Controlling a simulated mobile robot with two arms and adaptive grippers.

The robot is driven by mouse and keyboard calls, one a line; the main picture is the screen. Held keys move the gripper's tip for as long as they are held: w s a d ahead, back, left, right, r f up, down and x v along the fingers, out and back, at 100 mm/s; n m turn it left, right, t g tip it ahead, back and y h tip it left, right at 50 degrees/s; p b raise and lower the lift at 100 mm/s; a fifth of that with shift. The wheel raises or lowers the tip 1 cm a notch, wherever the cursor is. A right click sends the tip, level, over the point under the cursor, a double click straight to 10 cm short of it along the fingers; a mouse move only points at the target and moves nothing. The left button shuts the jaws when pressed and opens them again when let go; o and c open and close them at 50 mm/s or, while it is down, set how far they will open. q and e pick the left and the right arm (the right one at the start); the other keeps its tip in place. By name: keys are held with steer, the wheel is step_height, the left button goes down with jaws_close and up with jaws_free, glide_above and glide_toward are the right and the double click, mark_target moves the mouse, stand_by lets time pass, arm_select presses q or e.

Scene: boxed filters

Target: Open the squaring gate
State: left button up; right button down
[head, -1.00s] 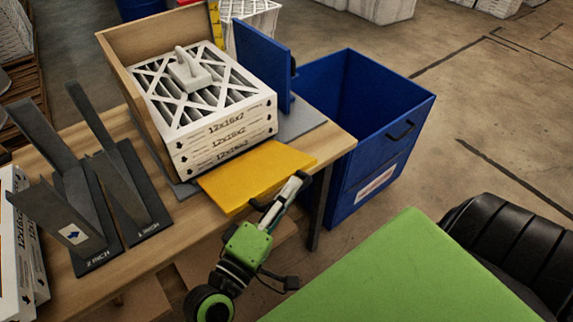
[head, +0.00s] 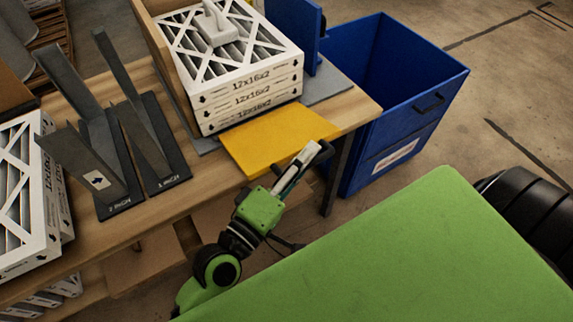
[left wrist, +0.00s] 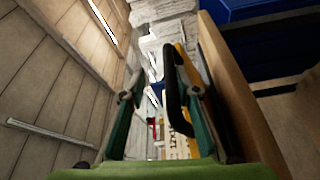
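The yellow panel (head: 278,140), which I take for the squaring gate, lies about flat at the front of the filter stack (head: 250,85), by the table's front edge. It shows nearly edge-on in the left wrist view (left wrist: 186,62). My left gripper (head: 318,150) is just below its front right edge. In the left wrist view my left gripper (left wrist: 160,93) has its fingers apart. A black handle-like loop (left wrist: 172,95) shows between them, nearer the right finger; I cannot tell whether they touch. My right gripper is not in view.
A blue upright panel (head: 293,25) stands right of the stack. A blue bin (head: 400,110) stands on the floor beyond the table's right end. Dark metal stands (head: 120,205) and boxed filters (head: 30,200) occupy the table's left. My green base top is at lower right.

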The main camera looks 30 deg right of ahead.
arm_select(q)
steer(key=v, duration=1)
steer(key=shift+s+a, duration=0.2)
steer(key=shift+s, duration=0.05)
